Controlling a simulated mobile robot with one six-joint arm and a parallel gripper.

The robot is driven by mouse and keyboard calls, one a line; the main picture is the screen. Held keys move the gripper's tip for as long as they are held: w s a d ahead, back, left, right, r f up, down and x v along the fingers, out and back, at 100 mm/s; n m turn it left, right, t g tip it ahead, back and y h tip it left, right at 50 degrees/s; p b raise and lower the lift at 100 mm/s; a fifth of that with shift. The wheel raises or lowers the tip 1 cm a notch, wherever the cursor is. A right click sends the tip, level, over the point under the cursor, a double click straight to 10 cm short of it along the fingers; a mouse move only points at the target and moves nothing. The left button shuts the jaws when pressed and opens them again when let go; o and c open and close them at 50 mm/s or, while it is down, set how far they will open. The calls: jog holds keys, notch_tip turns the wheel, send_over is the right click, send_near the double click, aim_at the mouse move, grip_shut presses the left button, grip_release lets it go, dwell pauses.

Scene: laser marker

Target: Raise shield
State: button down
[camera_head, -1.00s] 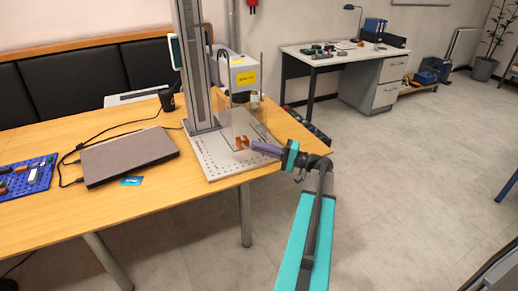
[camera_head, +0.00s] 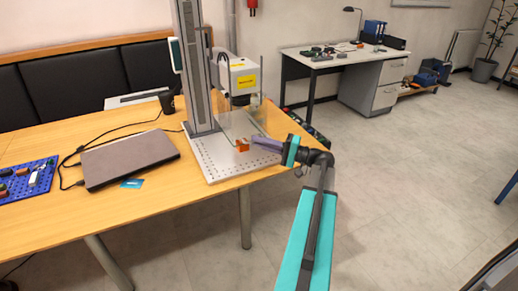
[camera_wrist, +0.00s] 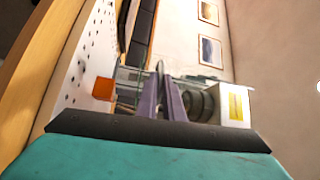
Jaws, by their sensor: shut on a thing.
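The shield (camera_head: 231,122) is a clear panel below the laser marker's head (camera_head: 240,76), above the perforated base plate (camera_head: 211,163). My gripper (camera_head: 253,140) reaches in from the right, with its purple fingers at the shield. In the wrist view my gripper (camera_wrist: 162,75) has its fingertips close together, shut on the shield's edge. The exact contact is hard to see because the panel is clear. An orange block (camera_head: 242,145) sits on the base plate just left of the fingertips; it also shows in the wrist view (camera_wrist: 103,88).
A tall grey column (camera_head: 197,70) stands behind the plate. A closed laptop (camera_head: 128,158), cables and a blue pegboard (camera_head: 28,178) lie on the wooden table to the left. Open floor lies to the right, with a second desk (camera_head: 335,55) behind.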

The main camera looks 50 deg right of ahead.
notch_tip(320, 180, up, 13)
jog(key=p, duration=0.2)
jog(key=shift+p, duration=0.35)
jog(key=c, duration=1.9)
grip_release()
jog(key=shift+s, duration=0.1)
jog(key=b+v, duration=0.1)
jog(key=v, duration=1.2)
jog(key=shift+s+d+b, duration=0.2)
jog(key=shift+s+b, duration=0.1)
jog(key=shift+b, duration=0.05)
jog(key=shift+f, duration=0.15)
